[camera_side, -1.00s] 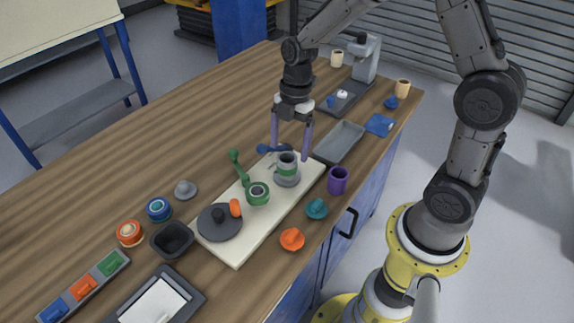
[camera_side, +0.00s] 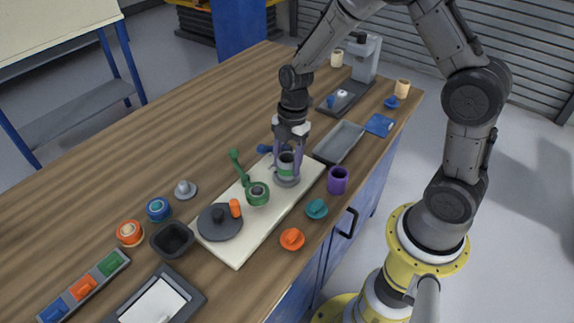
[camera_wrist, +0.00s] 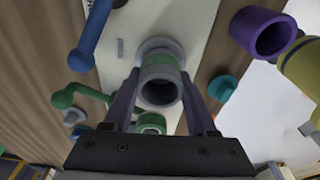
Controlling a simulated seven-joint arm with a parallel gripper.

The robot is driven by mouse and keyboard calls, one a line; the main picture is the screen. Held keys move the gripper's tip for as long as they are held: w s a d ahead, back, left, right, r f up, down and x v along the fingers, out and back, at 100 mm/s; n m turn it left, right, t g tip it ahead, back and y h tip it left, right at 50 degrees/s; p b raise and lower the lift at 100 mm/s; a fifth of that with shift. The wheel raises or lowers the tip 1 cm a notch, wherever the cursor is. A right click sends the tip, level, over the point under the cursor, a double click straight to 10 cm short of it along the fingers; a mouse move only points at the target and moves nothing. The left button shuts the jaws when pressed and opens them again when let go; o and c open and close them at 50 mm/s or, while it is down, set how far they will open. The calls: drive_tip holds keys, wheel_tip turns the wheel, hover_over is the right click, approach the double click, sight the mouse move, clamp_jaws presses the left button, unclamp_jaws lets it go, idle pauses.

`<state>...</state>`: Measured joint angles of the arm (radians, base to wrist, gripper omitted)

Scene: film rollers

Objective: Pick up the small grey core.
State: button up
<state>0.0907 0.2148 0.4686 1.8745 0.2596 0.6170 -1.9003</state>
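A hollow grey core (camera_side: 285,181) with a green band stands upright on the pale board (camera_side: 235,252). It also shows end-on in the wrist view (camera_wrist: 161,93). My gripper (camera_side: 287,172) is lowered over it, pointing down, with one purple finger on each side. In the wrist view my gripper (camera_wrist: 160,76) has its fingers flanking the core, and they look apart from its wall. It appears open. Contact at the fingertips cannot be made out.
A green-handled roller (camera_side: 257,193) and a dark round disc (camera_side: 220,222) share the board. A purple cup (camera_side: 338,180) stands close on the right. A blue-handled piece (camera_side: 266,149) lies just behind the core. A grey tray (camera_side: 340,141) lies farther back.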

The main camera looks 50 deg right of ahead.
drive_tip(key=c, duration=0.8)
drive_tip(key=shift+r, duration=0.1)
